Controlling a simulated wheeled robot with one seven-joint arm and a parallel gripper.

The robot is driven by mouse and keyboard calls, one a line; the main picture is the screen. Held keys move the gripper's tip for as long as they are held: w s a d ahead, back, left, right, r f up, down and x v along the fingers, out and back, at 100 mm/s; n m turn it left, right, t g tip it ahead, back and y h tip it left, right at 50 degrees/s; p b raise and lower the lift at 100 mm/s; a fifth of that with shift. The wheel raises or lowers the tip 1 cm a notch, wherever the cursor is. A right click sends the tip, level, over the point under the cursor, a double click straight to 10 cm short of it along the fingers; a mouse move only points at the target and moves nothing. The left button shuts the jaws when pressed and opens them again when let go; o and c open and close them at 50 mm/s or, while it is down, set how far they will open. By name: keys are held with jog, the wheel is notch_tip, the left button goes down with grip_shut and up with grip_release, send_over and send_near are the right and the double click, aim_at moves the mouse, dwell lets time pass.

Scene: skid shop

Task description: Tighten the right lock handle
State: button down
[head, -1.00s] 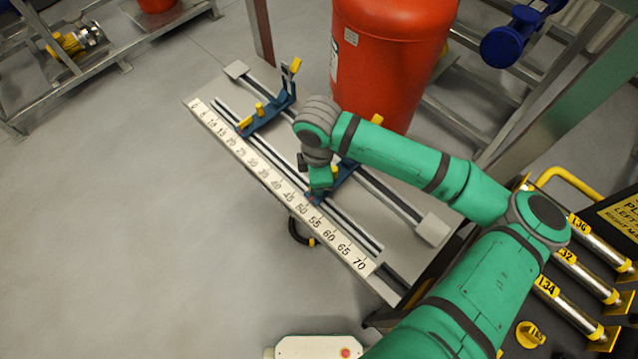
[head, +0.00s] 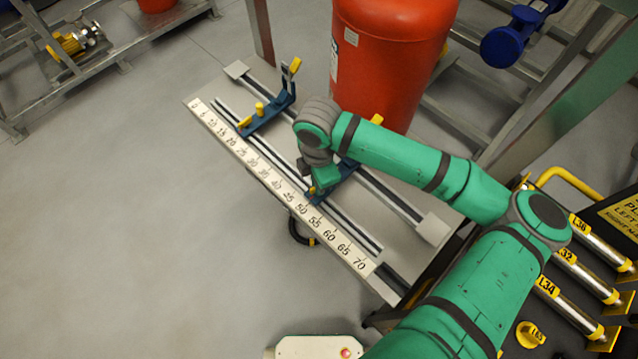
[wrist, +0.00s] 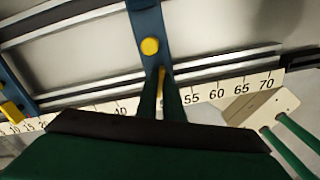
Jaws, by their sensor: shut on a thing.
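The right blue bracket (head: 345,172) sits across the rails near the 50 mark, partly hidden by my arm. In the wrist view this bracket (wrist: 147,20) carries a round yellow knob (wrist: 150,46). Below the knob, the yellow right lock handle (wrist: 162,74) shows as a thin strip between my fingers. My gripper (wrist: 163,92) is shut on this handle, just above the scale. In the head view my gripper (head: 317,190) is at the front end of the bracket, and most of the handle is hidden.
The left blue bracket (head: 270,114) stands near the 15–20 marks with its own yellow handle (head: 244,123). A numbered scale (head: 262,172) runs along the front edge. A red tank (head: 385,60) stands close behind the bench. Labelled cylinders (head: 590,238) lie at the right.

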jog(key=shift+n, duration=1.7)
jog(key=shift+n, duration=0.3)
jog(key=c, duration=1.9)
grip_release()
jog(key=shift+r, duration=3.55)
